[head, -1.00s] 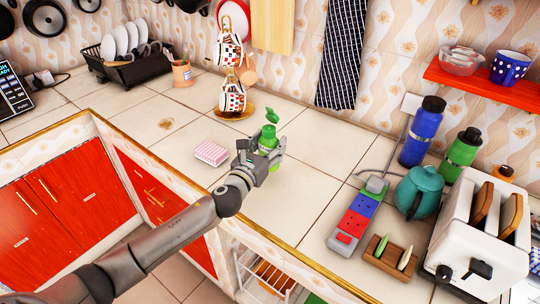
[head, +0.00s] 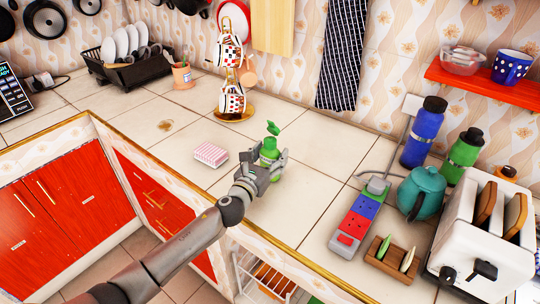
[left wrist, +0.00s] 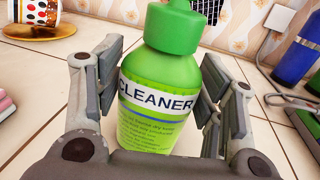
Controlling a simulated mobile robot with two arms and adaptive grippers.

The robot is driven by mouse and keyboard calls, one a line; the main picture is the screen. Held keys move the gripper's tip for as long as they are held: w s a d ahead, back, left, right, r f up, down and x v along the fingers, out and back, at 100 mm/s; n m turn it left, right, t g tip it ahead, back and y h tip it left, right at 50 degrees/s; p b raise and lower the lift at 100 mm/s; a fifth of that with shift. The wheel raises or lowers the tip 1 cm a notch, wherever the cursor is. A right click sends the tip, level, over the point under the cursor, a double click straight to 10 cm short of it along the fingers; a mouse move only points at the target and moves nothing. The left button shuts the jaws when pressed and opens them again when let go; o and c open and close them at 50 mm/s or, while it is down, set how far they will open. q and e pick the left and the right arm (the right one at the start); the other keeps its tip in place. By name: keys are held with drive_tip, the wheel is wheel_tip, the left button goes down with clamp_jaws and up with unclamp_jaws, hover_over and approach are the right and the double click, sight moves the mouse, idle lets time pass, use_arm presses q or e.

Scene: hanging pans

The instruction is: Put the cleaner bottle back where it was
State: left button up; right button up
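The cleaner bottle (head: 268,150) is green with a green top and stands roughly upright at the counter's middle. In the left wrist view the cleaner bottle (left wrist: 160,118) shows its white CLEANER label and fills the space between the fingers. My left gripper (head: 262,168) comes in from the front left. My right gripper is not in view.
A pink-striped sponge (head: 210,155) lies left of the bottle. A mug stand (head: 233,112) is behind. A power strip (head: 358,222), a teal teapot (head: 420,194) and a toaster (head: 484,240) are at the right. The tiles just around the bottle are clear.

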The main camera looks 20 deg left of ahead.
use_arm(q)
drive_tip(key=shift+o, duration=0.7)
drive_tip(key=shift+r, duration=0.1)
drive_tip(key=shift+s, duration=0.1)
drive_tip(key=s, duration=0.4)
drive_tip(key=s+a, duration=0.1)
drive_tip(key=s, duration=0.6)
drive_tip(key=shift+s+a+r+b, duration=0.1)
drive_tip(key=shift+s+a+b, duration=0.25)
drive_tip(key=shift+s, duration=0.05)
idle(0.9)
